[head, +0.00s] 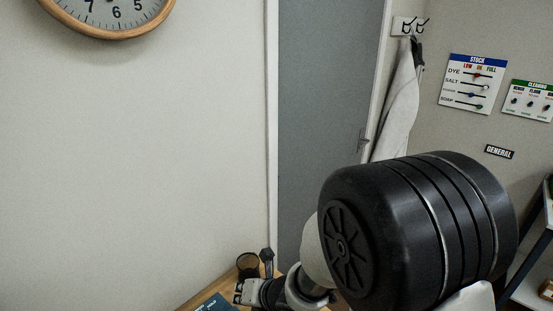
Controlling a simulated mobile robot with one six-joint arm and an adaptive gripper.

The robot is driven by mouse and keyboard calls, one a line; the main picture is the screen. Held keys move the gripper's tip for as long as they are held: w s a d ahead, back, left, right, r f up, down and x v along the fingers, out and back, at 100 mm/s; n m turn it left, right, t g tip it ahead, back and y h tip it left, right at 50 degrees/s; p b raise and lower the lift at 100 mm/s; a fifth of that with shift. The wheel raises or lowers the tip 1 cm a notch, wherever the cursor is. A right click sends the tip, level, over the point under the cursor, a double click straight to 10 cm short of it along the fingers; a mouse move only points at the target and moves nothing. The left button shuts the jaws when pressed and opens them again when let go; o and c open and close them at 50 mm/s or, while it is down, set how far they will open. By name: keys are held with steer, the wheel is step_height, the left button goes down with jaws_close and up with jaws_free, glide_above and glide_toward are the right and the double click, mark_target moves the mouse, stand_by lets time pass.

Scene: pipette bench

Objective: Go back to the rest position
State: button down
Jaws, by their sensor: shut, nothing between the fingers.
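My gripper (240,292) shows small and partly cut off at the bottom of the head view, left of my large black arm joint. It is shut and holds nothing. It is over or beside the wooden bench (196,302), of which only a corner shows. The height of my gripper above the bench is hard to tell.
A dark round holder or cup (247,262) stands close behind my gripper. A dark blue book or box (217,304) lies on the bench to its left. A dark shelf rack (528,262) stands at the far right. A grey door (325,100) is behind.

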steer(key=s+d+r+m+t+h, duration=0.1)
steer(key=s+d+r+m+h, duration=0.15)
steer(key=d+r+m, duration=0.6)
steer(key=s+d+r+m+t+h, duration=0.1)
steer(key=d+r+m+h, duration=0.35)
steer(key=d+m, duration=0.7)
steer(key=s+d+r+m+g, duration=0.1)
steer(key=s+d+r+m, duration=0.1)
steer(key=s+m, duration=0.6)
steer(key=s+d+r+m+g+b, duration=0.1)
steer(key=s+d+r+m+g, duration=0.1)
steer(key=s+m, duration=0.6)
steer(key=shift+s+d, duration=0.35)
steer(key=shift+s, duration=0.9)
steer(key=shift+a, duration=0.1)
